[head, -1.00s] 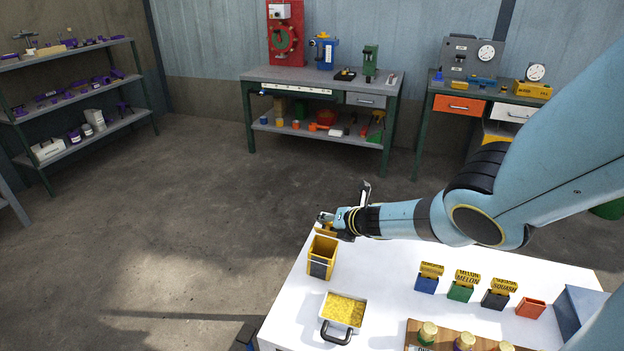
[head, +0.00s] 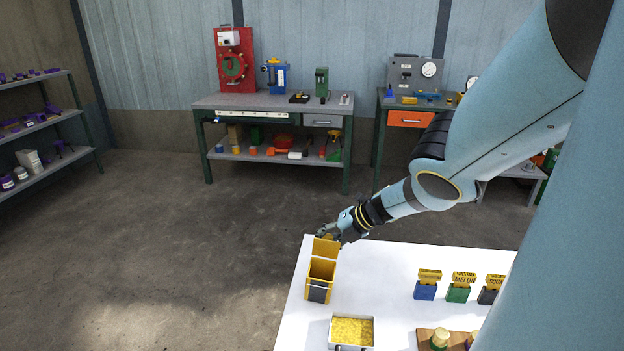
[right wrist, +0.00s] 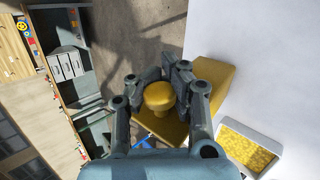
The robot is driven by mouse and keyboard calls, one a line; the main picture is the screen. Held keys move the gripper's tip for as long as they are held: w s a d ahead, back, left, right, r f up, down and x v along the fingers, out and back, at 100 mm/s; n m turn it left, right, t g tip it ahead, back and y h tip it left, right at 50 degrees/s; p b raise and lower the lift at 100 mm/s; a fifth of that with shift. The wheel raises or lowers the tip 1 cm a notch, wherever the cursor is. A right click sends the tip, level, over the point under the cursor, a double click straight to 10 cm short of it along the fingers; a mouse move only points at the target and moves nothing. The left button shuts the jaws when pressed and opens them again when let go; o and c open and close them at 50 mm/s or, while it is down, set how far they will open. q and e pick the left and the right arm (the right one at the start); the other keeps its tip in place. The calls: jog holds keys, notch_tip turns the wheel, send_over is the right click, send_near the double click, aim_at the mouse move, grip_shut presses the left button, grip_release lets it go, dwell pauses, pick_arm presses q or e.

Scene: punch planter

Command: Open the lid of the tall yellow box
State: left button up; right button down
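The tall yellow box (head: 320,270) stands at the left end of the white table, its top open and a dark label on its front. Its yellow lid (head: 326,248) stands raised at the box's back edge. My right gripper (head: 334,231) is at the top of the lid, on its far side. In the right wrist view, the lid's round yellow knob (right wrist: 158,96) sits between the two open fingers, with narrow gaps beside it. Part of the yellow box (right wrist: 216,74) shows beyond the right finger. My left gripper is not in view.
A pan of yellow grains (head: 352,331) stands in front of the box on the white table (head: 375,270). Blue, green and dark seed boxes (head: 459,292) stand to the right. A wooden board (head: 428,345) with jars is at the front. Open floor lies left of the table.

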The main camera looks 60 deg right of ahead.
jog(key=shift+d+f+b, duration=0.1)
jog(key=shift+f+b, duration=0.05)
jog(key=shift+b, duration=0.2)
jog(key=shift+w+d+y, duration=0.1)
jog(key=shift+d+y, duration=0.05)
jog(key=shift+y, duration=0.15)
jog(key=shift+d+f+b, duration=0.2)
jog(key=shift+b, duration=0.25)
jog(key=shift+m, duration=0.3)
jog(key=shift+r, duration=0.15)
jog(key=c, duration=1)
grip_release()
jog(key=shift+c, duration=0.2)
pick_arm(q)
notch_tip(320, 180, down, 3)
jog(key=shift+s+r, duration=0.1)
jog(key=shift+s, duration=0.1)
